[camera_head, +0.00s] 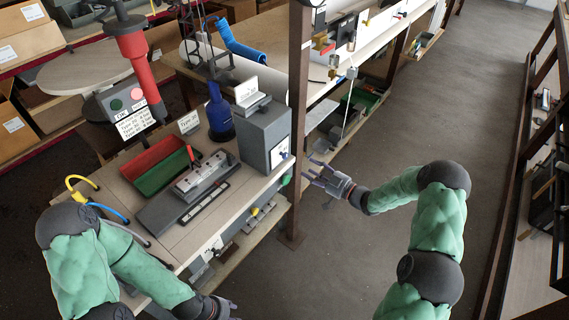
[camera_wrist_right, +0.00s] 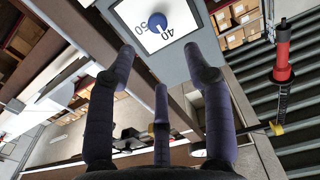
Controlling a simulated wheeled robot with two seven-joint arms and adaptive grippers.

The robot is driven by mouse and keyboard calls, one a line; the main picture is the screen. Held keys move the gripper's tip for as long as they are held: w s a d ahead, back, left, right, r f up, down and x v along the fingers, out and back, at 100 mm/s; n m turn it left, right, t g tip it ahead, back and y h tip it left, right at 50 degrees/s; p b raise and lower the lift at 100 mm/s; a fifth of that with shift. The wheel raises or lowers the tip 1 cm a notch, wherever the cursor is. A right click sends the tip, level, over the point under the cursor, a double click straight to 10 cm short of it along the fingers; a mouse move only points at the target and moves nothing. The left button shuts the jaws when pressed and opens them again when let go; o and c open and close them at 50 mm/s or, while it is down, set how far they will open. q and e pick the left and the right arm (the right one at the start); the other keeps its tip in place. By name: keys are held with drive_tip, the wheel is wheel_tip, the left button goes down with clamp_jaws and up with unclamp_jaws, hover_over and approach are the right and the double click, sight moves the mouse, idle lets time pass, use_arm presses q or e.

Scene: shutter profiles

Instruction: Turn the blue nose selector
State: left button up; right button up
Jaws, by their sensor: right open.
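The blue nose selector (camera_wrist_right: 158,23) is a round blue knob on a white dial plate (camera_wrist_right: 138,36) marked 40 and 50. In the head view the dial (camera_head: 279,153) is on the right-hand face of a grey box (camera_head: 255,137) at the bench edge, its knob tiny there. My right gripper (camera_head: 318,176) is open and empty, in front of the dial and apart from it. In the wrist view its three fingers (camera_wrist_right: 160,66) point towards the knob, which lies beyond the fingertips. My left gripper (camera_head: 222,307) is partly cut off at the bottom; its fingers are unclear.
The bench (camera_head: 205,235) holds a red and green tray (camera_head: 160,167), a grey fixture (camera_head: 200,177) and a dark blue bottle-shaped tool (camera_head: 219,113). The floor to the right of the bench (camera_head: 380,140) is clear.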

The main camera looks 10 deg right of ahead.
sight(287, 156)
drive_tip(key=b+x, duration=0.2)
drive_tip(key=x, duration=0.8)
drive_tip(key=shift+w, duration=0.1)
clamp_jaws()
